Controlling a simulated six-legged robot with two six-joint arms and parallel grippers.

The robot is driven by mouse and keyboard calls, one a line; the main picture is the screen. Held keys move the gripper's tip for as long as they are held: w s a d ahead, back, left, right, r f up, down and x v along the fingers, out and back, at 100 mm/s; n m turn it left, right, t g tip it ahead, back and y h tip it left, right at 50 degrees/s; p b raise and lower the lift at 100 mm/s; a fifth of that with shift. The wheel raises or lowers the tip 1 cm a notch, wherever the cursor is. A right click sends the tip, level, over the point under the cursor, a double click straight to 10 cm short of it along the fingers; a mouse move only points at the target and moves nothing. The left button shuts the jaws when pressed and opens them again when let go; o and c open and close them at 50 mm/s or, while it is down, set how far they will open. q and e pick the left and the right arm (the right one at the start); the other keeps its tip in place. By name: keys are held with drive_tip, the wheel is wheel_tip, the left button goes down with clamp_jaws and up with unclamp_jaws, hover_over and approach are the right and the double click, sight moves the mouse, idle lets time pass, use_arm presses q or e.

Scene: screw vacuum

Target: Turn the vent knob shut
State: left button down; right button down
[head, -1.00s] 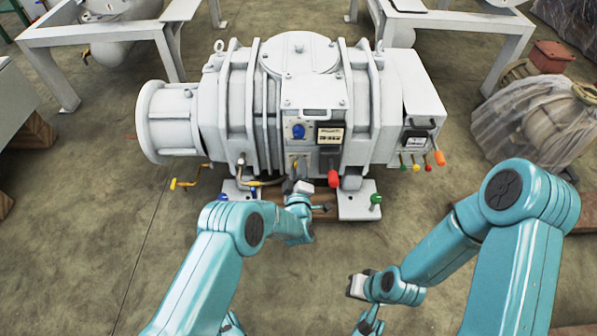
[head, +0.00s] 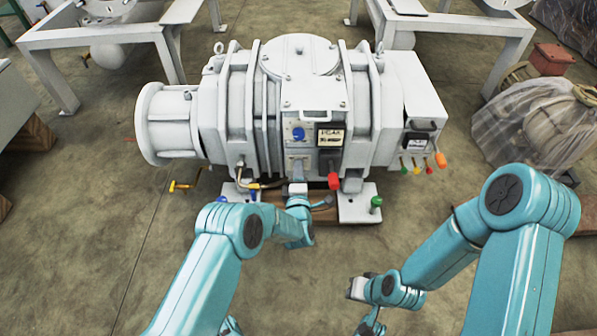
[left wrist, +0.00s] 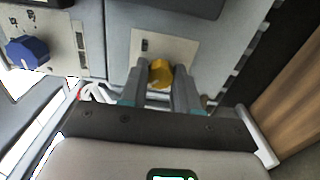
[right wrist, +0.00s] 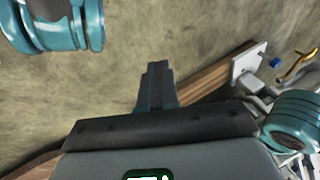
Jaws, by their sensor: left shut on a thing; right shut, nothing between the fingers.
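A yellow knob (left wrist: 160,73) sits on a pale plate of the machine's front panel in the left wrist view. My left gripper (left wrist: 160,80) is shut on it, with one finger on each side. In the head view my left gripper (head: 299,172) reaches up to the low front of the white vacuum machine (head: 300,115) and hides the yellow knob. A blue knob (left wrist: 28,52) on its own plate is left of it in the left wrist view; a blue knob (head: 298,133) also shows higher on the front. My right gripper (right wrist: 157,70) is shut and empty, above the floor.
A red handle (head: 334,181) hangs close to the right of my left gripper. Green (head: 376,203) and orange (head: 440,159) knobs sit further right. A yellow valve handle (head: 182,186) is at the left. The floor in front is clear around my right gripper.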

idle(0.3)
use_arm(q)
drive_tip(key=c, duration=0.8)
unclamp_jaws()
drive_tip(key=shift+s, duration=0.1)
use_arm(e)
drive_tip(key=shift+r, duration=0.1)
use_arm(q)
drive_tip(key=s+p, duration=0.7)
drive_tip(key=s, duration=0.9)
drive_tip(key=shift+s, duration=0.15)
use_arm(e)
drive_tip(key=s+a+r+g, duration=0.1)
drive_tip(key=s+r+g, duration=0.1)
drive_tip(key=s+r, duration=0.3)
drive_tip(key=shift+r, duration=0.85)
